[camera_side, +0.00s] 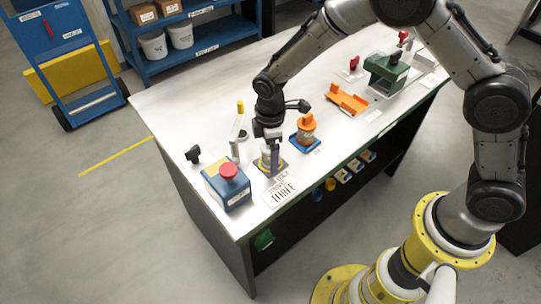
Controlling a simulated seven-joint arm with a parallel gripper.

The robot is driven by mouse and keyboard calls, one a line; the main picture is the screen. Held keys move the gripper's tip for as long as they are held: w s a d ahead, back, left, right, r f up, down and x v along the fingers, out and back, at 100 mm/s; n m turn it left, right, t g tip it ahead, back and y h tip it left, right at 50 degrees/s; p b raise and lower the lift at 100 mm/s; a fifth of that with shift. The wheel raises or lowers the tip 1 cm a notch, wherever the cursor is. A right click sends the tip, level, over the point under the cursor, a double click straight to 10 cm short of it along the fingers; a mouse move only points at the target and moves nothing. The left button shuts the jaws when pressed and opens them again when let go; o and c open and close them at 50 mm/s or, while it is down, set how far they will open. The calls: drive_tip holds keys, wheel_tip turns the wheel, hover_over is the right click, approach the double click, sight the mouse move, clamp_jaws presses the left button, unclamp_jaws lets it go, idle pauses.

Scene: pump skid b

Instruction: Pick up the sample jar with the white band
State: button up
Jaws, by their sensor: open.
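My gripper (268,153) points down over the left part of the bench. Its jaws are open, and one dark finger passes in front of a small jar (264,163). This jar stands on a dark, yellow-edged pad and is partly hidden by the gripper. Its visible side looks pale and yellowish, but I cannot make out a clear white band. The fingers appear to be beside or around it; contact cannot be told. A second jar (306,127), with an orange top, stands upright on a blue pad to the right, apart from my gripper.
A blue box with a red button (229,171) stands close to the left of the gripper. An orange bracket (347,99) and a green vise-like device (386,72) are farther right. The white bench top (190,105) is clear at back left.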

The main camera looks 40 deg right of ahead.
drive_tip(key=c, duration=1.3)
drive_tip(key=shift+c, duration=0.2)
drive_tip(key=shift+r, duration=0.15)
